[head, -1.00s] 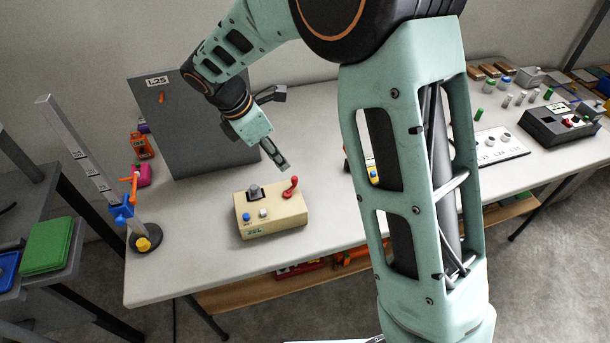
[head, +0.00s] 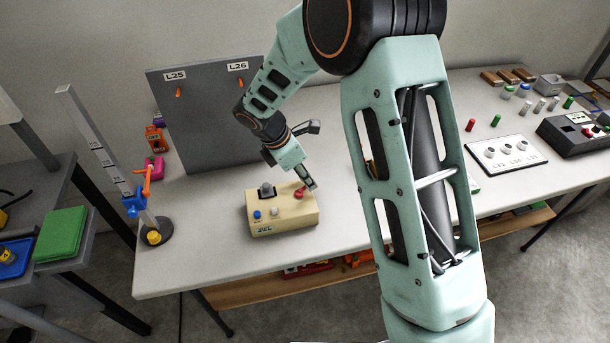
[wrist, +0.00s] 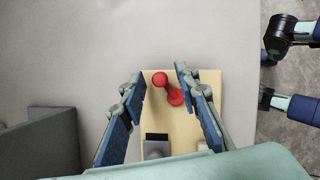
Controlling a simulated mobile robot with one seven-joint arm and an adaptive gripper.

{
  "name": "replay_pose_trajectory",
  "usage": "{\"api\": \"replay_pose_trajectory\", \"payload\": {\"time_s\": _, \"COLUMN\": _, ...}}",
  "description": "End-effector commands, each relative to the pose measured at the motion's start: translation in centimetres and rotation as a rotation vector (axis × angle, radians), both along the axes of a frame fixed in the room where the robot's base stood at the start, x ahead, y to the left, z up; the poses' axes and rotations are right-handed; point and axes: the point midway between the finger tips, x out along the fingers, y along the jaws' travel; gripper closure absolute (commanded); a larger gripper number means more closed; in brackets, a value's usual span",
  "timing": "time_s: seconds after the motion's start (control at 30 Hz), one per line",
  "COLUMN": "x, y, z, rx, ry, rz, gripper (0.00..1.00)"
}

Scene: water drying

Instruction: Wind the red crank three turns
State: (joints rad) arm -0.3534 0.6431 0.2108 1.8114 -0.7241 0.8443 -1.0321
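The red crank (head: 299,193) sits on top of a beige box (head: 290,226) on the white table. In the wrist view the crank (wrist: 174,96) shows a round knob at one end of a short arm, with its pivot end on the box. My gripper (head: 311,184) is over the crank and hides part of it in the head view. In the wrist view my gripper (wrist: 160,83) is open, one finger on each side of the crank. Gaps show between the fingers and the crank; nothing is held.
The box also carries a grey knob (head: 266,189), a blue button (head: 257,214) and a white button (head: 275,211). A grey upright panel (head: 210,125) stands behind it. A post with a round base (head: 170,231) stands to the left. The table in front is clear.

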Motion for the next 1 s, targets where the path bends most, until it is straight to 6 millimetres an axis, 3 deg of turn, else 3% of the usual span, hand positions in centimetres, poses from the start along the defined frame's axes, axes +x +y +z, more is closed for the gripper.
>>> {"api": "replay_pose_trajectory", "payload": {"time_s": 0.1, "x": -0.01, "y": 0.0, "z": 0.01, "rx": 0.0, "ry": 0.0, "rz": 0.0, "gripper": 0.73}}
{"api": "replay_pose_trajectory", "payload": {"time_s": 0.37, "x": -0.01, "y": 0.01, "z": 0.03, "rx": 0.0, "ry": 0.001, "rz": 0.0, "gripper": 1.0}}
{"api": "replay_pose_trajectory", "payload": {"time_s": 0.73, "x": -0.05, "y": -0.04, "z": 0.05, "rx": 0.0, "ry": 0.001, "rz": -0.03, "gripper": 1.0}}
{"api": "replay_pose_trajectory", "payload": {"time_s": 1.0, "x": -0.18, "y": -0.33, "z": 0.09, "rx": 0.0, "ry": -0.001, "rz": -0.177, "gripper": 1.0}}
